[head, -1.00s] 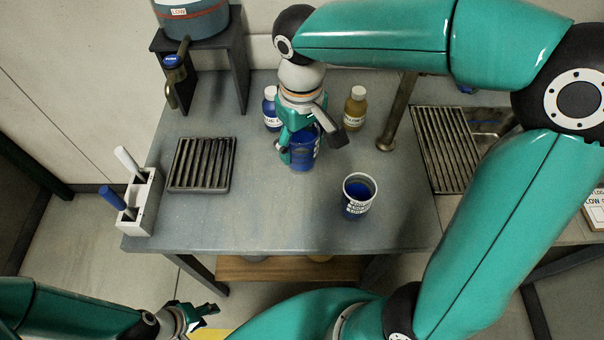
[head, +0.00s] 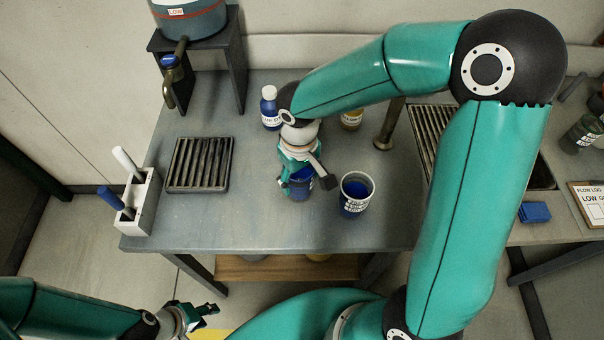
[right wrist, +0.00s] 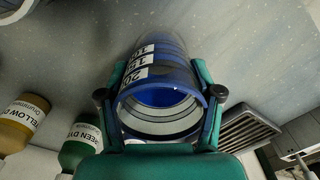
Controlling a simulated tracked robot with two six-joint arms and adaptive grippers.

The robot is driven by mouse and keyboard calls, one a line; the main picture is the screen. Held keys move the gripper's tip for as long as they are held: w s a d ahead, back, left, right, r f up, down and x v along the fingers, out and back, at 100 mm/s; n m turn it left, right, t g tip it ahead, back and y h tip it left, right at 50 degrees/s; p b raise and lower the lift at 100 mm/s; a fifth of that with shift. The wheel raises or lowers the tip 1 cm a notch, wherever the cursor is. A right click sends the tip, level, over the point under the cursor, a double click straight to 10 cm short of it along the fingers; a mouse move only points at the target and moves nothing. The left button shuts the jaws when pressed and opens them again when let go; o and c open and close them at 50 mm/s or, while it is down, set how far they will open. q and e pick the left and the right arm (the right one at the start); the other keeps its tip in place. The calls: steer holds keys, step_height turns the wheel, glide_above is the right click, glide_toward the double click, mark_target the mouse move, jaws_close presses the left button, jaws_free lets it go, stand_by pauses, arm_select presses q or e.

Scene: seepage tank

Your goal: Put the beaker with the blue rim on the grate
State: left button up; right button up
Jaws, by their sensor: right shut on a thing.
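My right gripper (head: 299,186) is shut on the blue-rimmed beaker (head: 302,180), with a finger on each side of it. In the right wrist view the beaker (right wrist: 158,85) shows its blue rim, blue contents and a white label. In the head view my gripper hides much of it, and I cannot tell its height above the table. A slatted grate (head: 198,165) lies on the table to the left, apart from the beaker. A second beaker (head: 356,194) with a whitish rim and blue contents stands just to the right. My left gripper (head: 204,314) is open and empty at the bottom.
A white holder (head: 144,205) with two handled tools stands left of the grate. A tank on a dark stand (head: 205,65) is behind it. Dye bottles (head: 270,108) stand at the back. Another slatted panel (head: 433,125) is at right. Table between grate and beaker is clear.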

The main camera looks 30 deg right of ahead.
steer(key=shift+f, duration=0.15)
steer(key=o, duration=1.1)
steer(key=shift+o, duration=0.2)
